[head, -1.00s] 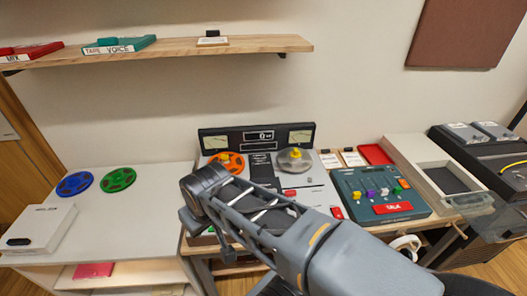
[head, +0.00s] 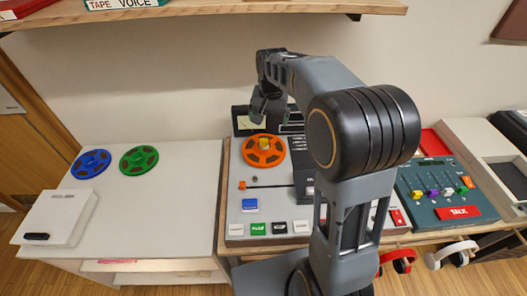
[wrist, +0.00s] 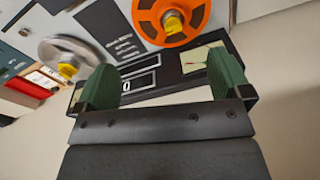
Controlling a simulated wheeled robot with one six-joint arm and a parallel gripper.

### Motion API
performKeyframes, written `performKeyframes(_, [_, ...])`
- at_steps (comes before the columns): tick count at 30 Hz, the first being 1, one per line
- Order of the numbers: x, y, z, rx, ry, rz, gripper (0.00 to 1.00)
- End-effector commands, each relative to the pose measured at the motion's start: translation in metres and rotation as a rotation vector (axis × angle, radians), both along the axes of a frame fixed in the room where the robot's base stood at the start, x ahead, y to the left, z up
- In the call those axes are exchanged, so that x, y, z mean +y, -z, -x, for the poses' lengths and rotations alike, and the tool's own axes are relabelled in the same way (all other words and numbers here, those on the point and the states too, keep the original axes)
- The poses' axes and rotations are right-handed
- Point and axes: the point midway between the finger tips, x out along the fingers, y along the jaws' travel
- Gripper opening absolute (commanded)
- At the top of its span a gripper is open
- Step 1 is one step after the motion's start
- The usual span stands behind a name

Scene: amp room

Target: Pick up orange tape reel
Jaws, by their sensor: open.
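The orange tape reel (head: 264,151) lies on the left spindle of the tape machine, around a yellow hub cap. It also shows at the top of the wrist view (wrist: 174,33), partly cut off by the frame edge. My gripper (head: 264,122) hangs above the back of the machine, just behind the reel in the head view. In the wrist view its two green fingers (wrist: 166,88) are wide apart with nothing between them, over the machine's meter panel. The reel is beyond the fingertips and apart from them.
A silver reel (wrist: 70,60) with a yellow cap sits on the machine's other spindle, hidden by my arm in the head view. Blue (head: 91,164) and green (head: 139,160) reels lie on the white cabinet at left. The wall shelf (head: 230,8) overhangs behind.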

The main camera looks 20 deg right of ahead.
Motion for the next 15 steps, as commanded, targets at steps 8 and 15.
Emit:
performKeyframes(8, [0.001, 0.046, -0.058, 0.081, 0.129, -0.007, 0.96])
performKeyframes(15, [0.003, 0.078, -0.07, 0.103, 0.159, -0.008, 0.96])
